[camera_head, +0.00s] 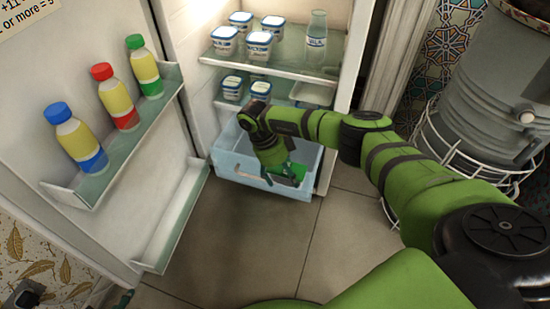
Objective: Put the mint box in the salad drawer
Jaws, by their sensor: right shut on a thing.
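The salad drawer (242,177) is the pale blue, see-through bin at the bottom of the open fridge, and it is pulled out. My right gripper (279,174) reaches down into it from above. It is shut on the green mint box (294,170), which shows at the fingers, low inside the drawer. The gripper and the drawer's front wall hide part of the box, so I cannot tell whether it touches the drawer floor. My left gripper is not in view.
White-and-blue tubs (258,45) and a glass milk bottle (317,38) stand on the fridge shelves above. The open fridge door (166,222) at left holds several capped bottles (118,97). A grey metal container (490,100) in a wire frame stands at right. The tiled floor (255,250) ahead is clear.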

